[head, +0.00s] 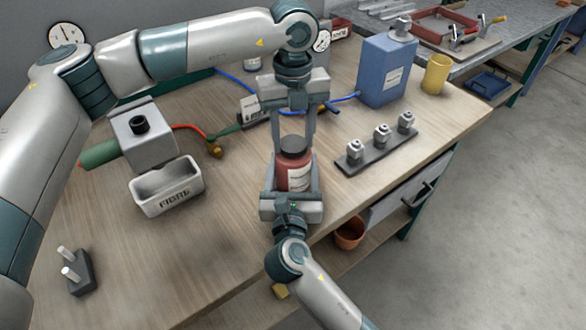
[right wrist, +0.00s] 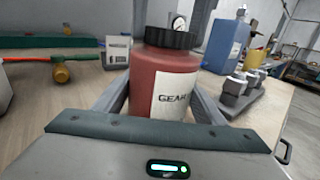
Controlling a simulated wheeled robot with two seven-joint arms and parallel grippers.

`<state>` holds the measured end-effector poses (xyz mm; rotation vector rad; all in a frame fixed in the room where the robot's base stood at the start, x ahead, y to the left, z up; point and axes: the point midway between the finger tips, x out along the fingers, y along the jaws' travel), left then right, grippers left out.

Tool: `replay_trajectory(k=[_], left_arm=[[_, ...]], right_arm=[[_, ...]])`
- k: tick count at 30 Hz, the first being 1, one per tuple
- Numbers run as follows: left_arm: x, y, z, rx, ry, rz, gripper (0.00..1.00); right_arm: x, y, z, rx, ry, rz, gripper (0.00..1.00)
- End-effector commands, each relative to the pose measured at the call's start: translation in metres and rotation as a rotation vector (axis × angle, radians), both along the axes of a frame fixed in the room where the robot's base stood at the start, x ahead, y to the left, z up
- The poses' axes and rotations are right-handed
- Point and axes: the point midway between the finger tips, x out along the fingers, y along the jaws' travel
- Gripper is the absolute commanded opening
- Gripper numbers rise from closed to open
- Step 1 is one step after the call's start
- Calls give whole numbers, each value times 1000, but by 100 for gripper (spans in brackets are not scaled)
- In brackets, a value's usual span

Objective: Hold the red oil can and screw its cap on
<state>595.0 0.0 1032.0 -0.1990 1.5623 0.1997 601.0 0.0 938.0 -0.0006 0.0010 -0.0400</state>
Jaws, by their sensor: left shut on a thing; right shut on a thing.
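The red oil can (head: 293,178) stands upright near the middle of the bench, with a pale label; its red body also fills the middle of the right wrist view (right wrist: 150,80). Its black ribbed cap (head: 294,146) sits on top and looks level in the right wrist view (right wrist: 172,38). My left gripper (head: 294,145) comes down from above, shut with its fingers on either side of the cap. My right gripper (head: 292,178) is shut around the can's body from the near side. The threads under the cap are hidden.
A blue bottle (head: 386,72) and yellow cup (head: 436,74) stand at the back right. A dark rack with metal fittings (head: 378,150) lies right of the can. A grey box (head: 145,140) and white tray (head: 166,190) are left. The front left bench is mostly clear.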

Motion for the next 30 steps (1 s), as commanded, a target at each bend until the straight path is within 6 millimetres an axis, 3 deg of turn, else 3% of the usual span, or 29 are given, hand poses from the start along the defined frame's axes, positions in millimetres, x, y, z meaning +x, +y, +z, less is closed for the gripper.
replay_trajectory(k=[30], left_arm=[[0, -1, -1, 0, -2, -1582, 19]], right_arm=[[0, 0, 0, 0, 1, 1, 2]])
